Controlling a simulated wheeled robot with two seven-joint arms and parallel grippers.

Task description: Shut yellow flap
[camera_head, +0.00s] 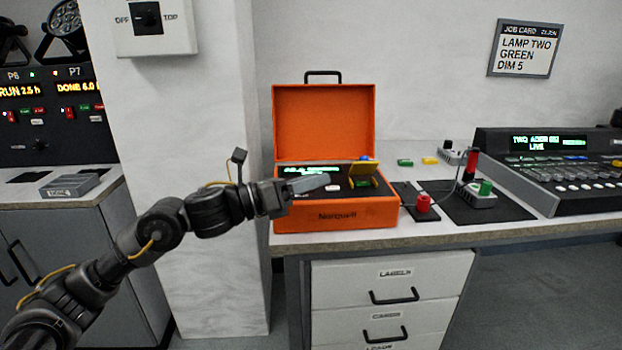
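The yellow flap (364,168) is on the panel inside the open orange case (337,217), toward its right side. It appears raised, with a green part (361,183) showing beneath it and a small blue part behind it. My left gripper (326,180) reaches over the case from the left. Its tip is over the panel, left of the flap and apart from it in the picture. I see the fingers side-on, so whether they are open or shut is unclear. My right gripper is out of view.
The case's orange lid (324,121) stands open behind the panel. A white pillar (200,230) stands left of the case.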

